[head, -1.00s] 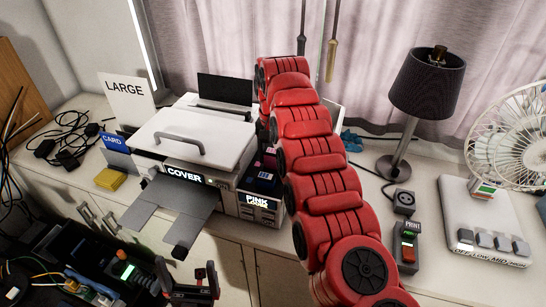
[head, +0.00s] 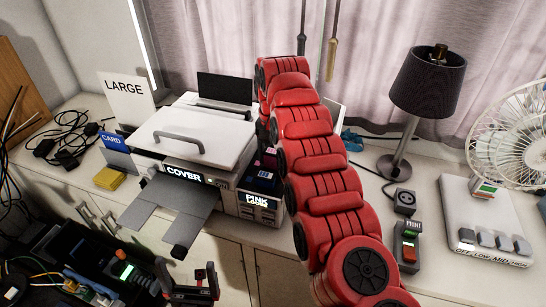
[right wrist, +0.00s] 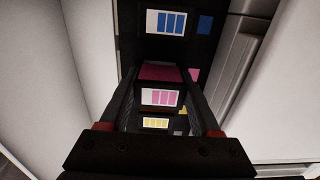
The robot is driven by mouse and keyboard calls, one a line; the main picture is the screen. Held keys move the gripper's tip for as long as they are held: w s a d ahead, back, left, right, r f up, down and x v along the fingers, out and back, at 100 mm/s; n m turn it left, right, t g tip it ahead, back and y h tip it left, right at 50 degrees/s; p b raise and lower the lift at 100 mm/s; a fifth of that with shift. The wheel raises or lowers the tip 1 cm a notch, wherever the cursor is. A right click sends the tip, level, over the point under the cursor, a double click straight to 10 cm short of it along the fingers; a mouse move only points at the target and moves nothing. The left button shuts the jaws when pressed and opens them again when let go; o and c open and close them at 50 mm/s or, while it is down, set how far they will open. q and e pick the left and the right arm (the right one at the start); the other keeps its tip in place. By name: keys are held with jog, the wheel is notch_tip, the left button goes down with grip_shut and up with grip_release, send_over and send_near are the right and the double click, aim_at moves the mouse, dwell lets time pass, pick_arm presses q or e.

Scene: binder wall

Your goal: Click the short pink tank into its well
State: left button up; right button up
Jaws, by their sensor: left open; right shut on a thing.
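In the right wrist view the pink tank (right wrist: 161,73) sits in a dark bay between a blue-labelled tank (right wrist: 166,22) and a yellow-labelled one (right wrist: 155,123). My right gripper (right wrist: 163,88) is shut on the pink tank, one finger on each side. Whether the tank is fully seated in its well cannot be told. In the head view the printer's tank bay (head: 263,178) is partly behind my red right arm, which hides the right gripper. A display (head: 257,201) below the bay reads PINK above a line too small to read. My left gripper (head: 187,292) is open and empty, low in front of the cabinet.
The white printer (head: 190,135) has a grey tray (head: 170,210) sticking out in front. A lamp (head: 428,85), a print button box (head: 408,243) and a fan (head: 510,140) stand to the right. Cables (head: 65,140) and a yellow block (head: 110,179) lie to the left.

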jog(key=shift+f+b, duration=0.55)
jog(key=shift+b, duration=0.05)
dwell(1.2)
jog(key=o, duration=1.5)
jog(key=shift+c, duration=0.2)
jog(key=shift+r, duration=0.3)
notch_tip(320, 180, up, 17)
jog(key=p, duration=1.5)
jog(key=shift+f, duration=0.1)
